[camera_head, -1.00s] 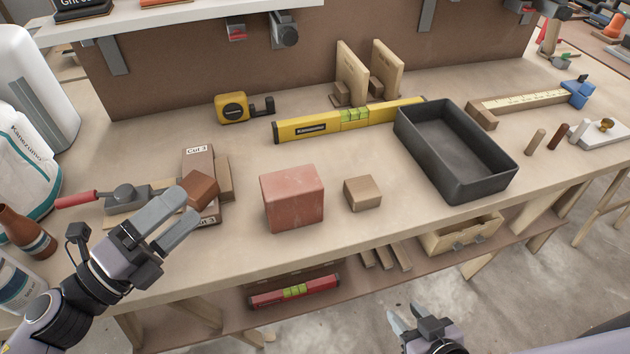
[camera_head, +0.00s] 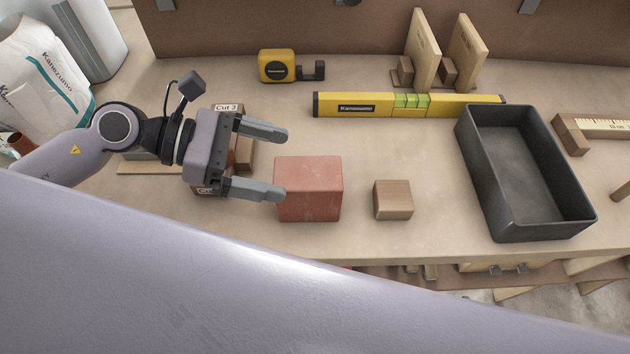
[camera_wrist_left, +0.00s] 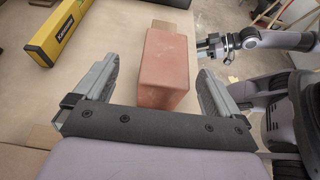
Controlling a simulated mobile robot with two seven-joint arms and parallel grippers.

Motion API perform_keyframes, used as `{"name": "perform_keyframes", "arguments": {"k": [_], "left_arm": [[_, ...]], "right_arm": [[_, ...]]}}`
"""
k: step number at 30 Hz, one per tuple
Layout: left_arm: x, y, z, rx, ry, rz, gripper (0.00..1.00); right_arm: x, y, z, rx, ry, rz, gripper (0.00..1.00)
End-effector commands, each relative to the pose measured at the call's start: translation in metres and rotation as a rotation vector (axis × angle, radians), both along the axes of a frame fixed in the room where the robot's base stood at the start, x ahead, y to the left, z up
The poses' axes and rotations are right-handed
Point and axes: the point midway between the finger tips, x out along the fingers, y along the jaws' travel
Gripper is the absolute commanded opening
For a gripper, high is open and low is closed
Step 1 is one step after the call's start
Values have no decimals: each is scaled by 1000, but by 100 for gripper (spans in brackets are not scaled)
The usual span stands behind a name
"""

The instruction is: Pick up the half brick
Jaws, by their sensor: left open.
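The half brick, a reddish block (camera_head: 308,190), stands on the bench near its front edge, left of a small wooden block. My left gripper (camera_head: 284,163) is open just left of the brick, its fingers pointing right towards it. In the head view the lower fingertip overlaps the brick's left edge; I cannot tell if they touch. In the left wrist view the brick (camera_wrist_left: 163,75) lies ahead, between the lines of the two open fingers, with nothing held. My right gripper (camera_wrist_left: 213,45) shows small in the wrist view, too small to read its jaws.
The wooden block (camera_head: 393,200) and a dark tray (camera_head: 488,205) lie to the right. A yellow level (camera_head: 360,104) and a tape measure (camera_head: 277,66) are behind. Boxes marked "Cut 3" (camera_head: 226,108) lie under my left gripper.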

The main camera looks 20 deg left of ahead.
Motion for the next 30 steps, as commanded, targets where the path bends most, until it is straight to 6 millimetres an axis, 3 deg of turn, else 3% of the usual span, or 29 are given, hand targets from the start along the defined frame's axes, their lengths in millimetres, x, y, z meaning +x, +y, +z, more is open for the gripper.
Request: {"name": "perform_keyframes", "arguments": {"k": [16,27,30], "left_arm": [[8,-52,-20,-8,2,2,98],[9,-58,-25,-4,3,2,98],[9,-58,-25,-4,3,2,65]], "right_arm": [[-1,0,19,-1,2,1,43],[-1,0,20,-2,1,0,43],[-1,0,20,-2,1,0,43]]}}
